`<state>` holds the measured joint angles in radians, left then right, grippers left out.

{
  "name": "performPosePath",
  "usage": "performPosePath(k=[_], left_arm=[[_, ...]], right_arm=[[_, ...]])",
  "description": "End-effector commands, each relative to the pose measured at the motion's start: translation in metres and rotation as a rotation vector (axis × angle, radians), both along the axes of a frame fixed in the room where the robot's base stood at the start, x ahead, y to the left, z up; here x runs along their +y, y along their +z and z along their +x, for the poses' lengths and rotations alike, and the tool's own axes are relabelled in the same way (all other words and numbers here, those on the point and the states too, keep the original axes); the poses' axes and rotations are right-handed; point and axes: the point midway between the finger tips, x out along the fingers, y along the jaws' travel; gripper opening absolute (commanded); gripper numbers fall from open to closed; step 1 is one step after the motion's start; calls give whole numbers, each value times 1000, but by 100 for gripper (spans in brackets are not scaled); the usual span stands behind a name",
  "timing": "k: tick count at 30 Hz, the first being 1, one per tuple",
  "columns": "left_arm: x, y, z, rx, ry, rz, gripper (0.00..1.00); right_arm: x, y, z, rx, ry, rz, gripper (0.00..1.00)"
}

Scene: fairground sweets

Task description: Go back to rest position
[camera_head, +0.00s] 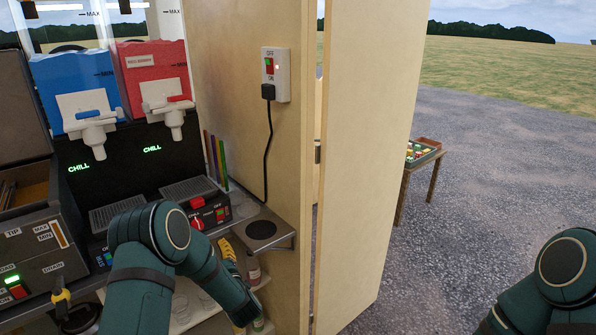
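My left arm comes in at the bottom left. Its dark green elbow is raised in front of the counter with the slush machine (120,100), and the forearm runs down to the right beside a small shelf (268,232). My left gripper cannot be made out. My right arm shows only as a green, bent joint at the lower right edge, over the gravel, and its gripper is outside the picture.
A wooden panel door (365,150) stands open in the middle. A switch box (276,75) with a plugged-in black cable hangs on the wall beside it. A dark fryer-like unit (35,245) is at left. Outside, a table with a tray (425,150) stands on open gravel.

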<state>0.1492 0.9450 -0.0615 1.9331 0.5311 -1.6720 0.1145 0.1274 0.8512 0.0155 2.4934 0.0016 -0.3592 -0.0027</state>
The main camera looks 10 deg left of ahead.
Motion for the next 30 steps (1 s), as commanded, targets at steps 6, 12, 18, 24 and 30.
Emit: performPosePath(k=[6,12,18,24,30], left_arm=[[-44,-51,-6,238,-207,-136,52],[-135,-128,-64,669,-564,-334,52],[-211,-169,-165,1074,-879,-470,52],[-245,-175,-246,1338,-1073,-536,52],[-252,-174,-272,1421,-1131,-551,52]], right_arm=[[0,0,0,0,0,0,47],[0,0,0,0,0,0,47],[0,0,0,0,0,0,47],[0,0,0,0,0,0,47],[0,0,0,0,0,0,47]])
